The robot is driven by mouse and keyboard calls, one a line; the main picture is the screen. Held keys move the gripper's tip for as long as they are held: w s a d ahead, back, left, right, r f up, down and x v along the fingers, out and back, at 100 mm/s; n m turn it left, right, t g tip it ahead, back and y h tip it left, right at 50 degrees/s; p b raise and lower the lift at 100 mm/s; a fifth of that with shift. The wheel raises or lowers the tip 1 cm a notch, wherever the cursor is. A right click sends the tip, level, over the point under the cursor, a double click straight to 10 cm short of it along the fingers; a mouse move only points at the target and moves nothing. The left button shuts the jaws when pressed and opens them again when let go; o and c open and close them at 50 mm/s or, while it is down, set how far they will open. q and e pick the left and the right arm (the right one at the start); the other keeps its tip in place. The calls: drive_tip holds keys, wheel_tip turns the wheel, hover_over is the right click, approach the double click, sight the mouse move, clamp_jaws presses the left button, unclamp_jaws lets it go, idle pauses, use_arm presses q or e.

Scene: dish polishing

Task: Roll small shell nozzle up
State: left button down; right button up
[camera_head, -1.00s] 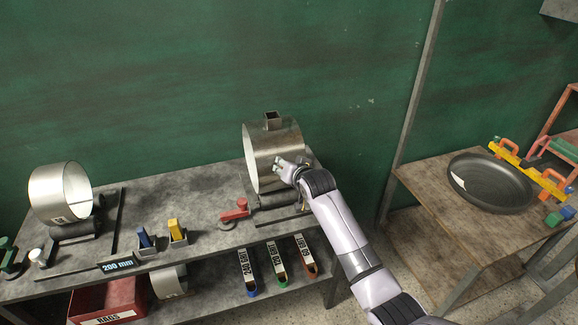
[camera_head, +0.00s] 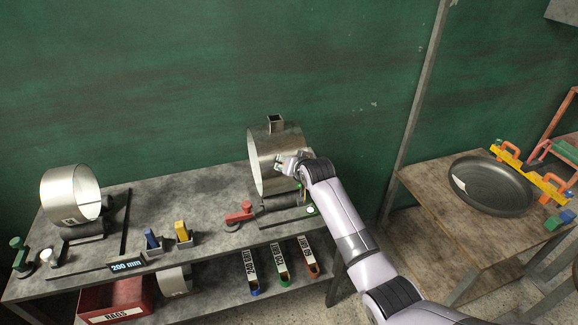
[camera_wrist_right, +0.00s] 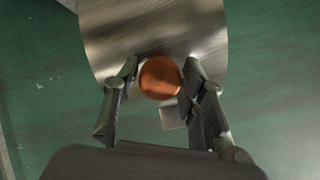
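The left metal shell (camera_head: 70,193) is the smaller of two open cylinders and lies on dark rollers (camera_head: 85,229) at the bench's left. A small marked patch is low on its near side. The larger right shell (camera_head: 262,160) lies on rollers with a square nozzle (camera_head: 275,119) on top. Contact is unclear. My left gripper is out of view.
A red clamp-like piece (camera_head: 239,213) is by the right rollers. Blue (camera_head: 152,239) and yellow (camera_head: 182,232) blocks stand in holders near the front edge. A red rags bin (camera_head: 116,298) is below. A side table (camera_head: 433,198) holds a dark pan (camera_head: 492,186).

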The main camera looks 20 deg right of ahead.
drive_tip(key=shift+o, duration=1.1)
drive_tip(key=shift+f, duration=0.1)
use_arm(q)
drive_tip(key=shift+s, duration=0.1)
use_arm(e)
drive_tip(key=shift+s, duration=0.15)
drive_tip(key=a+v, duration=0.1)
drive_tip(key=v, duration=1.1)
drive_tip(key=shift+d, duration=0.45)
